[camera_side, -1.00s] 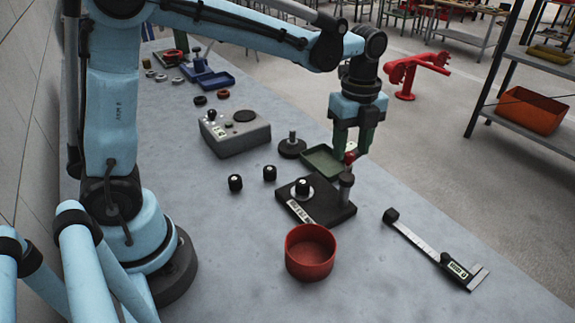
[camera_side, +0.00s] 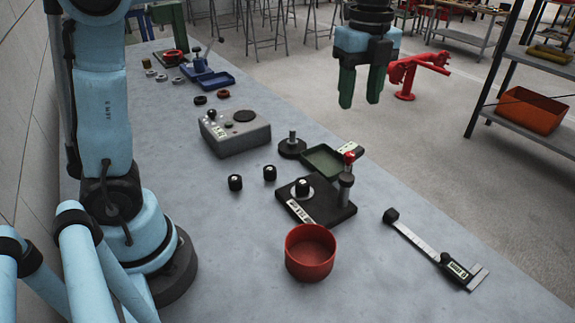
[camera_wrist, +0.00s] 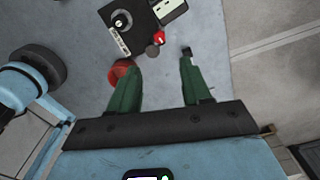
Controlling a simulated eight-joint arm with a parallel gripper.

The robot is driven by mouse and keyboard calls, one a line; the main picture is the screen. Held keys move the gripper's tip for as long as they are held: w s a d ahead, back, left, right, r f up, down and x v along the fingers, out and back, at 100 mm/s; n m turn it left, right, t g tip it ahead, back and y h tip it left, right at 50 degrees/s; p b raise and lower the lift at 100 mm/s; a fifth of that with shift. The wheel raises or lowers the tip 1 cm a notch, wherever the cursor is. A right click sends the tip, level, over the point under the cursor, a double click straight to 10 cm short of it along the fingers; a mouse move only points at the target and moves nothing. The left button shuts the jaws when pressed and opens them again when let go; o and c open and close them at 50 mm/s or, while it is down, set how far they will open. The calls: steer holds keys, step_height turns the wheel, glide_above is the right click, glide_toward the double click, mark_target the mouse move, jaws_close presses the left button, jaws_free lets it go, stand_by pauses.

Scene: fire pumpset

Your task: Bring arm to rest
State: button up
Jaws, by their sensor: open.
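My gripper (camera_side: 360,88) is open and empty, with its two green fingers apart and pointing down. In the side view it hangs high above the far right edge of the bench, clear of everything. The wrist view shows the same open fingers (camera_wrist: 156,90) with nothing between them. Below stands a black fixture plate (camera_side: 318,212) with a black knob and an upright post topped by a red ball (camera_side: 349,158). The plate (camera_wrist: 127,20) and the red ball (camera_wrist: 159,37) also show in the wrist view.
A red bowl (camera_side: 310,252) and a caliper (camera_side: 435,250) lie nearer the front of the bench. A grey control box (camera_side: 234,132), a green tray (camera_side: 322,160) and small black knobs (camera_side: 235,183) stand further back. The air around my gripper is free.

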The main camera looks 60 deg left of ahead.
steer(key=s+a+f+n+t, duration=0.2)
steer(key=s+n, duration=0.4)
steer(key=n, duration=0.4)
steer(key=s+a+f+n+t, duration=0.2)
steer(key=s+f+n+t, duration=0.3)
steer(key=n, duration=0.5)
step_height(320, 180, down, 3)
steer(key=shift+s+a+r+n, duration=0.2)
steer(key=shift+s+a+n, duration=0.15)
steer(key=shift+s, duration=0.2)
